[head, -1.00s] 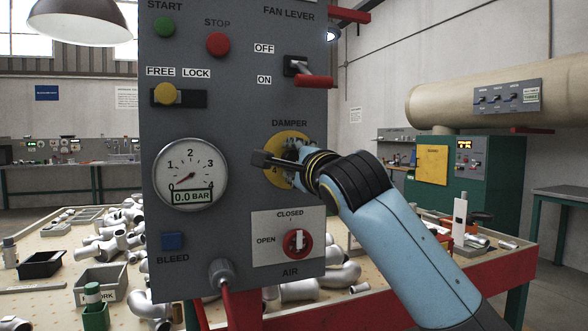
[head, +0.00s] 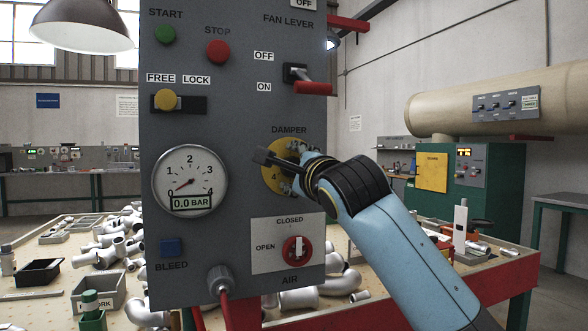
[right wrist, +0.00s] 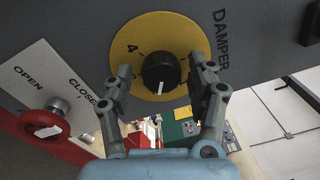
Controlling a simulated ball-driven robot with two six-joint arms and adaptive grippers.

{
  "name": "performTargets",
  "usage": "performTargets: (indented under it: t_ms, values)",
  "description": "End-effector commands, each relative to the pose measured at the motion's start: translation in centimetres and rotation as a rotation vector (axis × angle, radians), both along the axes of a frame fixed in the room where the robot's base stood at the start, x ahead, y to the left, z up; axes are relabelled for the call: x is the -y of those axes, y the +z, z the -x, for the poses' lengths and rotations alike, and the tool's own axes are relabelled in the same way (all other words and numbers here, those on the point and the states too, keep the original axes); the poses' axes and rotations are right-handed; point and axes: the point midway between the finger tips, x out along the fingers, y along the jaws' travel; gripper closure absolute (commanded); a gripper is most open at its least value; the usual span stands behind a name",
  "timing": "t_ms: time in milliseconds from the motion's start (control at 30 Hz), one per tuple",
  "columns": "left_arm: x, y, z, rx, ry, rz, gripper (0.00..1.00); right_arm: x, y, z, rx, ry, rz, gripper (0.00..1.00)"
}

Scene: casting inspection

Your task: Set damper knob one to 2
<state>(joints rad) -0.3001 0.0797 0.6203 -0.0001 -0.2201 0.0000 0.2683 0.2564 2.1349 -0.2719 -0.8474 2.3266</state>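The damper knob (right wrist: 160,73) is black with a white mark and sits on a yellow dial (right wrist: 132,38) next to the label DAMPER. In the right wrist view the mark points to the bottom of the picture. A 4 is readable on the left of the dial; other numbers are hidden or too small. My right gripper (right wrist: 161,72) is open, with one finger on each side of the knob and a small gap on both sides. In the head view my right gripper (head: 282,163) covers the knob and part of the yellow dial (head: 270,181). My left gripper is not in view.
The grey panel (head: 225,120) also carries a fan lever (head: 313,88), a gauge (head: 190,181) reading 0.0 BAR and a red air knob (head: 297,249) below the dial. A table (head: 40,290) with pipe castings stands behind it.

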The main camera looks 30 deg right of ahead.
Motion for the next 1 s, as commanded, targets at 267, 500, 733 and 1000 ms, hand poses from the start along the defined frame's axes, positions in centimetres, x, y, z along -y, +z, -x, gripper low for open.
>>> performTargets:
  t_ms: [267, 500, 733, 1000]
  values:
    - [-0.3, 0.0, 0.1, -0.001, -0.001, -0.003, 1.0, 0.0, 0.1, 0.0, 0.002, 0.0, 0.001, 0.36]
    - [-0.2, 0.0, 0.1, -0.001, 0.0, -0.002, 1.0, -0.8, -0.1, 2.7, 0.002, 0.001, 0.001, 0.36]
    - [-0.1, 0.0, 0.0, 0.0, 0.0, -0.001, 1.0, -2.1, -0.4, 7.8, 0.0, 0.001, -0.001, 0.36]
    - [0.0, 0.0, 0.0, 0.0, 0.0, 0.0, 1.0, -3.0, -0.5, 11.2, 0.001, 0.0, 0.0, 0.36]
